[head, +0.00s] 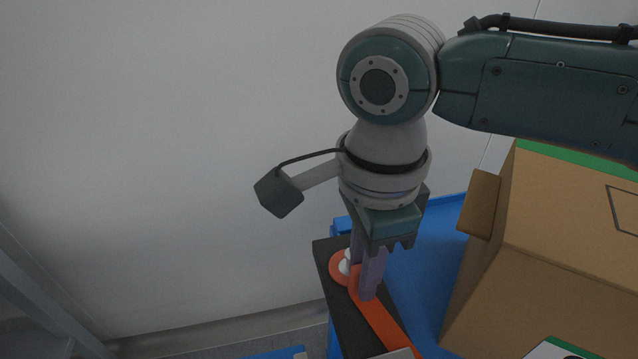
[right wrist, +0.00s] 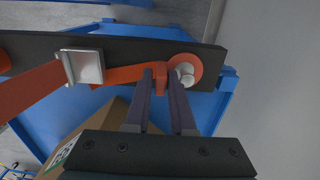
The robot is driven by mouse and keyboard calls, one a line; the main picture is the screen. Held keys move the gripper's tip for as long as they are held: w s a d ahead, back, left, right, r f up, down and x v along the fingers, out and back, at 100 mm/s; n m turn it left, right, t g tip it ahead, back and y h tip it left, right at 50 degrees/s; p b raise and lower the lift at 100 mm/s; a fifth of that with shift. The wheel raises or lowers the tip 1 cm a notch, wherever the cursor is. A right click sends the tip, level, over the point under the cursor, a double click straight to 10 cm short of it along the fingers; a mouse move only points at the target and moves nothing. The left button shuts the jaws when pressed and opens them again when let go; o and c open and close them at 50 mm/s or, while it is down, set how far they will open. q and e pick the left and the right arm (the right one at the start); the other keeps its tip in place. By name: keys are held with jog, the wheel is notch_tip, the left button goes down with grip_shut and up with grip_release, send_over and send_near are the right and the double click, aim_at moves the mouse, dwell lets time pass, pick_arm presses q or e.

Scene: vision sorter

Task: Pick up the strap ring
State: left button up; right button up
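The strap ring is an orange ring with a short tab. In the head view the strap ring (head: 337,270) sits around a white knob (head: 346,262) on a black bar (head: 340,302). The strap ring (right wrist: 197,66) and the knob (right wrist: 185,76) also show in the right wrist view. My right gripper (head: 362,282) points down at the bar. In the right wrist view its fingers (right wrist: 161,78) stand on both sides of the orange tab, with no clear gap; it looks shut on it. The ring is still around the knob. My left gripper is out of view.
An orange strap (head: 385,325) runs along the bar from the ring to a metal buckle (right wrist: 83,66). A cardboard box (head: 540,230) stands to the right on a blue surface (head: 425,265). A pale wall (head: 170,130) is behind.

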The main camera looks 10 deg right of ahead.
jog(key=shift+c, duration=0.4)
grip_shut()
